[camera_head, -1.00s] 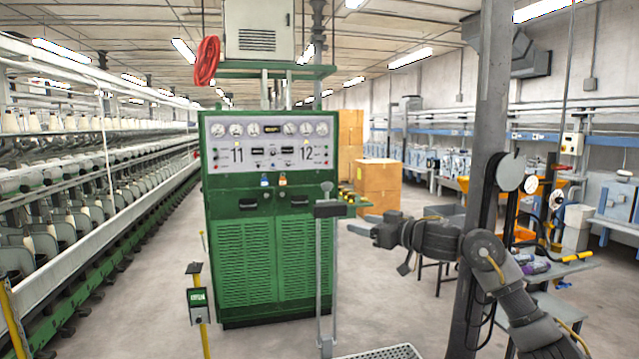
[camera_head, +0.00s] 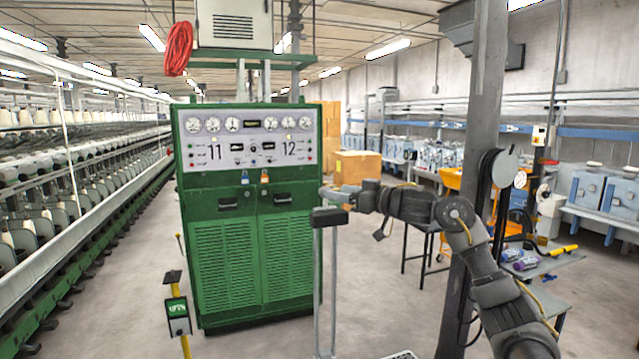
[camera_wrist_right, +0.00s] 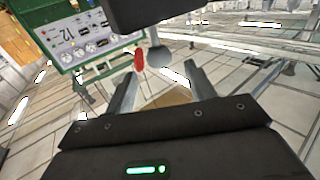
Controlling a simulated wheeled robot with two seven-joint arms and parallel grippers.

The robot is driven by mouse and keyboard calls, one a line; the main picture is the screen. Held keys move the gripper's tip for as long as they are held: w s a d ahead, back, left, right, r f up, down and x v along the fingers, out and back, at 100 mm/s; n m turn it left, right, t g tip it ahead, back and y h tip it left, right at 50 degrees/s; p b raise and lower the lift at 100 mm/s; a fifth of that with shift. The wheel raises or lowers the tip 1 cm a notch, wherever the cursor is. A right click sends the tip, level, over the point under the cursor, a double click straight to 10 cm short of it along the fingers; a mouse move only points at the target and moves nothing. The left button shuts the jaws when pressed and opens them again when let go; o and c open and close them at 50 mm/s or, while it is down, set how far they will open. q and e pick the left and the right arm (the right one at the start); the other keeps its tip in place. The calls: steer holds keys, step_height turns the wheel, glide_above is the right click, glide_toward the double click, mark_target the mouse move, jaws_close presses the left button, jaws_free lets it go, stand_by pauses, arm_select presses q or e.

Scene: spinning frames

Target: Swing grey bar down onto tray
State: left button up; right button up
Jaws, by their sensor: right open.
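The grey bar (camera_head: 325,290) stands upright in front of the green cabinet, with a dark block (camera_head: 328,217) at its top. In the right wrist view the dark block (camera_wrist_right: 165,12) fills the upper edge, and a grey rod with a rounded knob (camera_wrist_right: 167,77) hangs below it. My right gripper (camera_head: 328,194) is open beside the bar's top. In the wrist view its fingers (camera_wrist_right: 160,85) stand apart, with the knob showing between their tips; I cannot tell its depth. Only a sliver of the perforated tray (camera_head: 403,355) shows at the bottom edge. My left gripper is not in view.
The green cabinet (camera_head: 250,240) stands behind the bar. A yellow post with a green sign box (camera_head: 178,318) is at the lower left. A grey column (camera_head: 478,150) and a small side table (camera_head: 545,268) are at the right. Open floor lies between.

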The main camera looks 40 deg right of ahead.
mark_target(320, 189)
steer(key=p+x, duration=0.3)
steer(key=x, duration=0.3)
steer(key=shift+w, duration=0.3)
steer(key=shift+w+a, duration=0.2)
steer(key=shift+w, duration=0.2)
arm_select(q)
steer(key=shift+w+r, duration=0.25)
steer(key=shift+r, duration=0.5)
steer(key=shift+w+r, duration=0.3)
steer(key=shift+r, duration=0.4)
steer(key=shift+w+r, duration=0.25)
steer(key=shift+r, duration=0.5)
arm_select(e)
steer(key=shift+w+f, duration=0.1)
steer(key=shift+c, duration=0.4)
